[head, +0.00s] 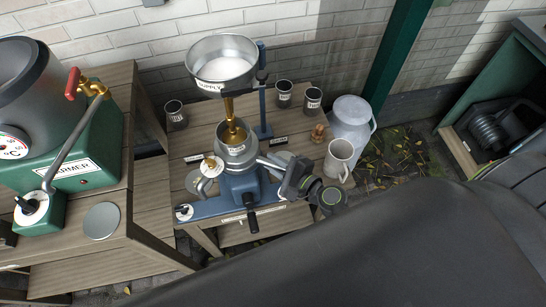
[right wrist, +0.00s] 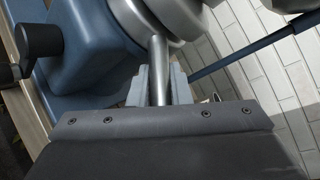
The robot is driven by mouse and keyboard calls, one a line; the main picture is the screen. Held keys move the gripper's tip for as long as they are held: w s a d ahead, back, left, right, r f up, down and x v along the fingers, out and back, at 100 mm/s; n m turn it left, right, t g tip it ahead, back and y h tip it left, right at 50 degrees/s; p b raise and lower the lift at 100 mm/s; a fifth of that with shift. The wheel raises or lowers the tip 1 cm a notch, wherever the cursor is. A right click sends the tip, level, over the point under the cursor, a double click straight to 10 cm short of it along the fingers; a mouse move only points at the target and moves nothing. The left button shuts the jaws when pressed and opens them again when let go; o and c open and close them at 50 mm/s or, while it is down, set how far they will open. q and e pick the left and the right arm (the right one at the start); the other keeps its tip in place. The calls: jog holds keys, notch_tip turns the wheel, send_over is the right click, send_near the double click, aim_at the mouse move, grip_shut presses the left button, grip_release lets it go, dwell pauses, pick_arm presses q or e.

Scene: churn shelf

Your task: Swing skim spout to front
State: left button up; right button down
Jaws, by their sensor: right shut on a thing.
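The blue cream separator (head: 240,187) stands on the middle bench with a steel bowl housing (head: 236,150) on top. My right gripper (head: 274,166) is at the housing's right side. In the right wrist view, its two grey fingers (right wrist: 158,88) are shut on a slim round steel spout (right wrist: 159,60), which runs up to the rounded housing (right wrist: 170,18). This looks like the skim spout; no label on it can be read. My left gripper is not in view.
A supply bowl (head: 222,62) of white liquid hangs above the separator, beside a blue post (head: 263,105). A beige jug (head: 339,160), a milk can (head: 351,118) and dark cups (head: 284,95) stand right and behind. A green warmer (head: 85,150) stands left. The separator's crank (head: 253,222) juts forward.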

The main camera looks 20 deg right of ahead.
jog(key=shift+s+a+f+m+h, duration=0.1)
jog(key=shift+s+a+m+h, duration=0.1)
jog(key=shift+s+m+h, duration=0.15)
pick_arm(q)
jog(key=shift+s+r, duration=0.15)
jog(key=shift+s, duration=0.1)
pick_arm(e)
jog(key=shift+s+a+f+m+t+h, duration=0.15)
jog(key=shift+m+t+h, duration=0.15)
jog(key=shift+h, duration=0.15)
jog(key=c, duration=1.4)
grip_release()
jog(key=shift+o, duration=0.2)
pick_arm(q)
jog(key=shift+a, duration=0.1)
pick_arm(e)
jog(key=shift+r, duration=0.2)
